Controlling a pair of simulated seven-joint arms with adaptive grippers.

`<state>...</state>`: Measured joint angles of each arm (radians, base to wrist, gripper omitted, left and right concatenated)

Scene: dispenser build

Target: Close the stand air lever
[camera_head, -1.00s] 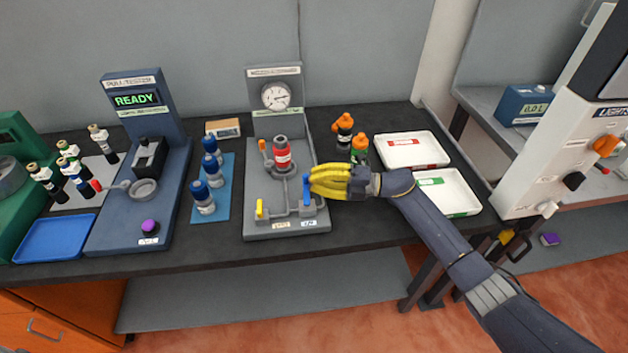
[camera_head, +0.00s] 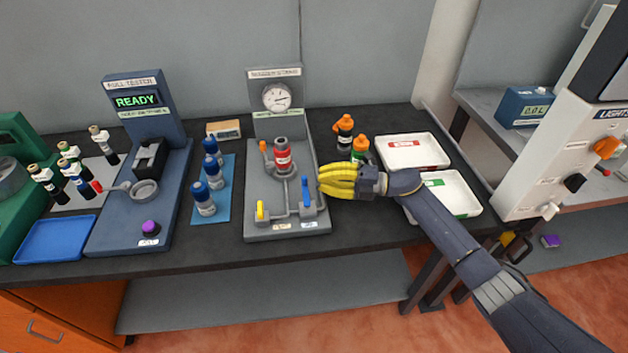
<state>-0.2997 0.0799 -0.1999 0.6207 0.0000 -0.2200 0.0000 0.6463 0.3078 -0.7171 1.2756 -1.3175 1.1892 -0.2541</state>
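The grey test stand (camera_head: 259,190) stands mid-table with a round gauge (camera_head: 276,97) on its back panel and a red cylinder (camera_head: 282,156) on its base. My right gripper (camera_head: 322,181) has yellow fingers pointing left. They are just right of the blue lever, with a small gap. The fingers lie close together from this angle, and nothing shows between them. My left gripper is not in view.
Two orange-capped bottles (camera_head: 344,135) stand behind my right gripper. White trays (camera_head: 408,141) lie to the right. Blue-capped bottles (camera_head: 205,203) on a blue mat (camera_head: 222,212) and the pull tester (camera_head: 137,105) are left of the stand.

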